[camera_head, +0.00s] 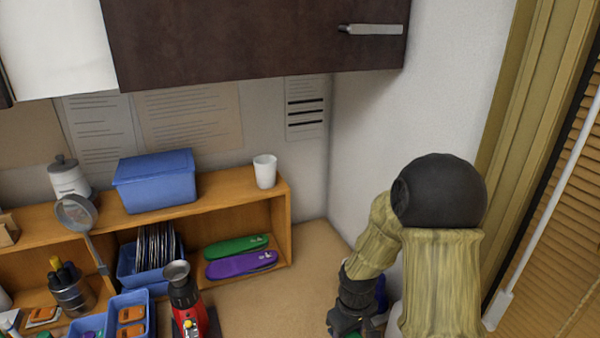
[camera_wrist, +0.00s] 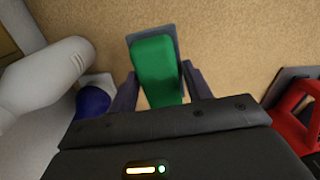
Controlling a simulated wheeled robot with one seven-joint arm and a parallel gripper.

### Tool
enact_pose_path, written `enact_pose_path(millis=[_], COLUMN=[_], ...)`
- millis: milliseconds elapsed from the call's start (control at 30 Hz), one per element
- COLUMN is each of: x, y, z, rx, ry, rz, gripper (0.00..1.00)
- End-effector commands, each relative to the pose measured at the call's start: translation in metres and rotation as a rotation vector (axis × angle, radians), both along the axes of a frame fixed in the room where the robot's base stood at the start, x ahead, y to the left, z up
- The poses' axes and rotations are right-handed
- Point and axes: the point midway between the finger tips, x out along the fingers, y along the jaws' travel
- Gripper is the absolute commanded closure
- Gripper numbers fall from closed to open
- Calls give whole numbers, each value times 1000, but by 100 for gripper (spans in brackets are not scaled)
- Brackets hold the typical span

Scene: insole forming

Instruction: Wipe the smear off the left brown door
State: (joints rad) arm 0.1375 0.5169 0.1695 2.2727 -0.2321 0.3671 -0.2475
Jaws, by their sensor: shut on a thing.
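A dark brown cabinet door (camera_head: 250,35) with a metal handle at its lower right hangs at the top of the head view. A dark sliver (camera_head: 5,92) shows at the far left edge; I cannot tell whether it is another brown door. No smear is clearly visible. My gripper (camera_head: 350,322) is low over the worktop, well below the cabinet. In the wrist view its fingers (camera_wrist: 160,92) are shut on a green block (camera_wrist: 155,62) with a grey edge, above the tan worktop. The block is mostly hidden in the head view.
A wooden shelf unit (camera_head: 285,228) carries a blue lidded box (camera_head: 155,182), white cup (camera_head: 265,172) and white jar (camera_head: 68,178). A red tool (camera_head: 188,318) stands left of my gripper. In the wrist view, a white rounded object (camera_wrist: 45,75) lies left. Worktop (camera_head: 285,290) between is clear.

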Motion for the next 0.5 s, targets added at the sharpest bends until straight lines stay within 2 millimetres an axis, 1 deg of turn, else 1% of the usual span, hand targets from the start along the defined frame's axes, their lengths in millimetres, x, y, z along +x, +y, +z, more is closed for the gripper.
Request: enact_pose_path(millis=[133, 267, 500], x=[9, 24, 50], y=[1, 2, 2], z=[-1, -8, -35], rx=[6, 11, 11], ry=[4, 7, 8], rz=[-47, -133, -331], gripper=[69, 69, 69])
